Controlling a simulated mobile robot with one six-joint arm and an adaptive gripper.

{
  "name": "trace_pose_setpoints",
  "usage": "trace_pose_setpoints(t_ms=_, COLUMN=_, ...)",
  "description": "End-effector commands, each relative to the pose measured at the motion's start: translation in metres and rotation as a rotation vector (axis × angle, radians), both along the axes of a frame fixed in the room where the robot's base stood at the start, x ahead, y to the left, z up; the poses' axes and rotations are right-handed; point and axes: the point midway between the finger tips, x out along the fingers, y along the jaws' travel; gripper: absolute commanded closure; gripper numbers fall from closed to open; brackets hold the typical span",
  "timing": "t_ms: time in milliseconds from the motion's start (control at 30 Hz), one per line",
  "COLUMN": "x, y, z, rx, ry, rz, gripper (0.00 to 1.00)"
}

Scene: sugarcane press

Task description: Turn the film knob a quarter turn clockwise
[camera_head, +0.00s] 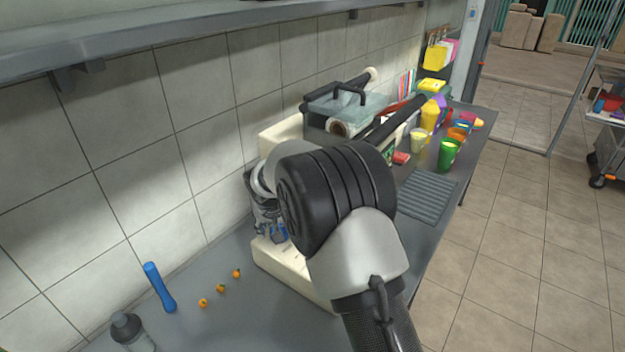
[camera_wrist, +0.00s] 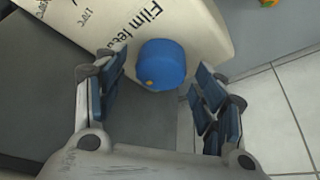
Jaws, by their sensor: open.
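The film knob (camera_wrist: 162,65) is a round blue knob with a small yellow mark near its lower left edge, in the wrist view. It sits at the edge of a cream machine panel (camera_wrist: 100,25) printed "Film feed". My gripper (camera_wrist: 160,95) is open, with one blue-padded finger on each side of the knob; I cannot tell whether either pad touches it. In the head view my arm hides the knob, and only part of my gripper (camera_head: 270,222) shows beside the cream machine (camera_head: 285,268).
A blue cylindrical tool (camera_head: 160,287), a bottle (camera_head: 132,332) and 3 small orange items (camera_head: 220,288) lie or stand on the counter at the left. Colored cups (camera_head: 447,153) and a ridged drain mat (camera_head: 428,195) are at the right. A tiled wall (camera_head: 130,150) stands behind.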

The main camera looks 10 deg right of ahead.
Motion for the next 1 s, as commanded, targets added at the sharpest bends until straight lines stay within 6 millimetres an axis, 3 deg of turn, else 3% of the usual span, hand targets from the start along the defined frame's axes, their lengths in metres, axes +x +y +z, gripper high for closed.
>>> trace_pose_setpoints(t_ms=200, x=0.000, y=-0.002, z=0.002, rx=0.000, ry=0.002, rz=0.173, gripper=0.36)
trace_pose_setpoints(t_ms=1000, x=-0.062, y=-0.001, z=0.154, rx=0.000, ry=-0.002, rz=0.173, gripper=0.36)
